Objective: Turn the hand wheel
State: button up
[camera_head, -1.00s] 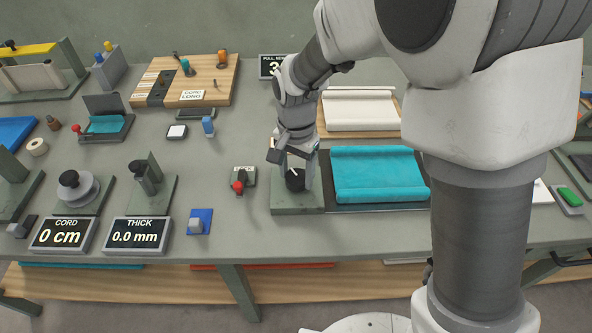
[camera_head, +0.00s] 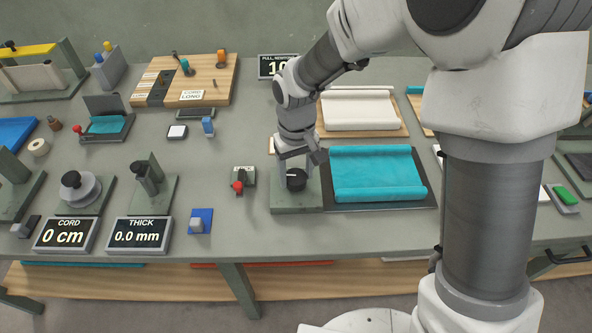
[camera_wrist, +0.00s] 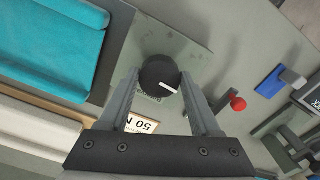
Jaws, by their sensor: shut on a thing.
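The hand wheel is a round black knob (camera_head: 296,180) with a white pointer mark, on a grey-green base plate (camera_head: 283,206) near the front edge of the bench. In the wrist view the knob (camera_wrist: 158,72) sits between the two finger ends, its white mark toward the lower right. My gripper (camera_head: 297,172) points down over the plate, its fingers on either side of the knob. It is shut on the knob. The pull display (camera_head: 272,66) behind my arm is partly hidden; its visible figures begin with 10.
A teal padded sheet (camera_head: 375,176) on a dark board lies right of the plate. A small red-knobbed lever (camera_head: 238,186) stands close on the left.

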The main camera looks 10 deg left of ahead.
jog(key=n+p, duration=0.1)
jog(key=n, duration=0.3)
jog(key=shift+r+n, duration=0.1)
jog(key=shift+n, duration=0.3)
jog(key=n+p, duration=0.2)
jog(key=n, duration=0.2)
jog(key=n+p, duration=0.2)
jog(key=n, duration=0.3)
jog(key=shift+w, duration=0.1)
jog(key=shift+n+p, duration=1)
jog(key=shift+n, duration=0.9)
jog(key=o, duration=1.4)
jog(key=shift+c, duration=0.2)
